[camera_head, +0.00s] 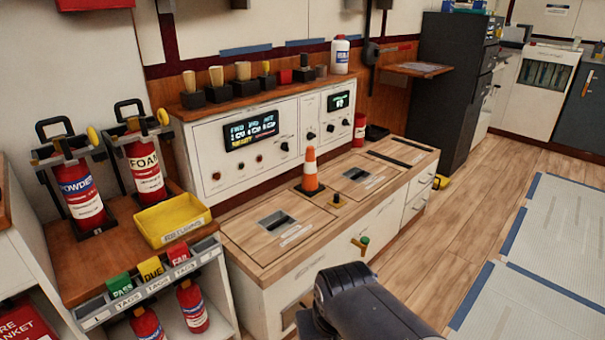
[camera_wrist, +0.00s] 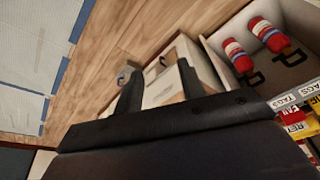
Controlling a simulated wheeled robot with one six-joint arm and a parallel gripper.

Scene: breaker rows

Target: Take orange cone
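The orange cone (camera_head: 310,173) has a white band and a dark square base. It stands upright on the wooden bench top (camera_head: 322,207), in front of the white control panel (camera_head: 250,147) and between two recessed plates. My gripper (camera_wrist: 160,83) shows in the wrist view with its two dark fingers apart and nothing between them. Beyond the fingers are a white cabinet front and the wood floor. The cone does not show in the wrist view. In the head view my dark arm is low in front of the bench, apart from the cone; the fingertips are not visible there.
A yellow tray (camera_head: 172,219) and extinguishers, one labelled FOAM (camera_head: 145,172), are on the left shelf.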

